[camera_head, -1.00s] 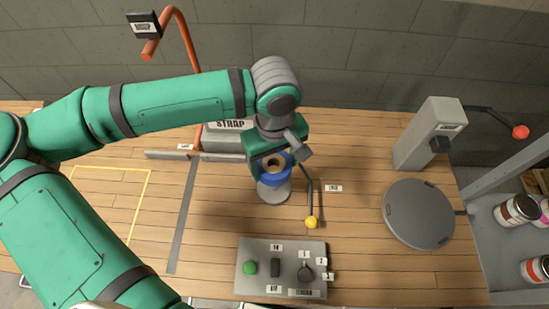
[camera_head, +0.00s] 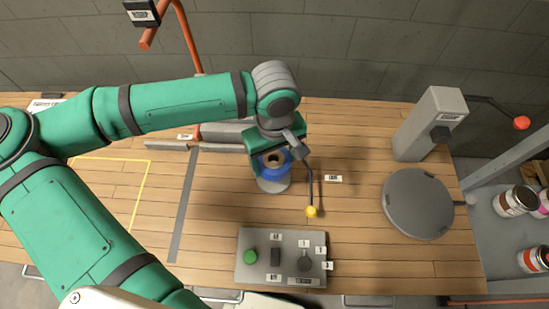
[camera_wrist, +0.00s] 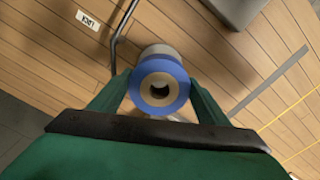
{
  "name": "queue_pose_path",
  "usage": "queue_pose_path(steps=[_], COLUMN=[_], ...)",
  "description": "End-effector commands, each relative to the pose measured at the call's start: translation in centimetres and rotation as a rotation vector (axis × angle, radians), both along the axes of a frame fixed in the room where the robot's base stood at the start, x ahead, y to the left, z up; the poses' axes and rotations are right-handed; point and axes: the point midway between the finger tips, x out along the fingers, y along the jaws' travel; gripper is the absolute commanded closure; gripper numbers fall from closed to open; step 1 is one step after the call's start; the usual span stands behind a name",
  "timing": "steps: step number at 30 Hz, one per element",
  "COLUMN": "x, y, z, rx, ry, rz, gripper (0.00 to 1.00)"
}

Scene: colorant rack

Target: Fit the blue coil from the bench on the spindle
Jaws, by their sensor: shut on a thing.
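The blue coil (camera_head: 272,173) is a ring with a tan core and a dark centre hole. My gripper (camera_head: 271,163) is shut on it, above a pale grey round base (camera_head: 273,184) on the bench. In the wrist view the coil (camera_wrist: 160,91) sits between both fingers (camera_wrist: 160,95), with a grey cylinder (camera_wrist: 160,51) showing just behind it. The spindle's shaft is not clearly visible, and I cannot tell whether the coil is around it or only above it.
A bent lever with a yellow knob (camera_head: 311,211) stands close right of the coil. A control panel (camera_head: 281,257) lies in front. A round grey plate (camera_head: 418,203) and a grey post (camera_head: 430,124) stand at right.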

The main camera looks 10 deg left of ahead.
Motion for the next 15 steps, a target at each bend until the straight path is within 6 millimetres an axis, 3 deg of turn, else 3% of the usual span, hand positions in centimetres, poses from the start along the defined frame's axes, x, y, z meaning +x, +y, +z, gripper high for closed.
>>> queue_pose_path(steps=[15], x=[0.04], y=[0.0], z=[-0.88], rx=[-0.001], ry=[-0.001], rz=[0.0], gripper=[0.57])
